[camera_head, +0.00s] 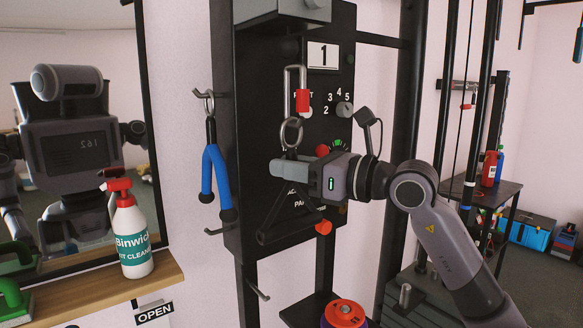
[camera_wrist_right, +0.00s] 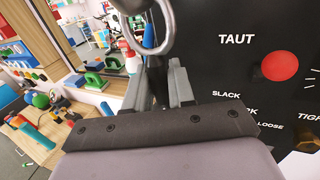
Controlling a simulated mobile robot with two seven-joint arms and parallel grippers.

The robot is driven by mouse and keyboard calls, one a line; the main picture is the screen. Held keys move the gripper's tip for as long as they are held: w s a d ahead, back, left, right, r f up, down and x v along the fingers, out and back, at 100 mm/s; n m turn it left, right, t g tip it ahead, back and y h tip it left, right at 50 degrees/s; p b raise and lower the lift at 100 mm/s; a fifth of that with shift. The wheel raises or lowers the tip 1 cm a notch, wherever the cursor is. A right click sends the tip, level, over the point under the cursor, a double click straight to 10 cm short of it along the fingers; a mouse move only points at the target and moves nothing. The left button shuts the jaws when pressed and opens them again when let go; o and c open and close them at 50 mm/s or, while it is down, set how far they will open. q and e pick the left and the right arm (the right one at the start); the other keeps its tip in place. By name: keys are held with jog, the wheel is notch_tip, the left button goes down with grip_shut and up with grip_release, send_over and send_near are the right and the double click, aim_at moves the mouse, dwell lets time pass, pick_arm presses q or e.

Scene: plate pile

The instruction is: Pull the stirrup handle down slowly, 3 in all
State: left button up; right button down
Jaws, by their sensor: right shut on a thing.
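The black stirrup handle (camera_head: 268,236) hangs as a triangle in front of the black machine panel (camera_head: 255,130). A metal ring (camera_head: 291,132) is above it, and it also shows at the top of the wrist view (camera_wrist_right: 152,40). My right gripper (camera_head: 283,170) comes in from the right and is shut on the handle's top, just below the ring. In the wrist view a dark part of the stirrup handle (camera_wrist_right: 157,85) sits between the fingers. The panel's counter (camera_head: 323,55) reads 1. My left gripper is not in view, apart from a reflection of my body in the mirror.
A blue two-ended grip (camera_head: 216,172) hangs on a hook left of the panel. A red button (camera_wrist_right: 280,66) is beside the word TAUT. A spray bottle (camera_head: 131,235) stands on the wooden shelf (camera_head: 95,292).

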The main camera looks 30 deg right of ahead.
aim_at(291, 219)
jog(key=shift+f, duration=0.2)
jog(key=shift+f+b, duration=0.1)
jog(key=shift+b, duration=0.2)
jog(key=shift+f+b, duration=0.95)
jog(key=shift+f, duration=0.15)
jog(key=shift+f+b, duration=1.1)
jog(key=shift+f, duration=0.05)
jog(key=shift+f+b, duration=1.05)
jog(key=shift+f, duration=0.2)
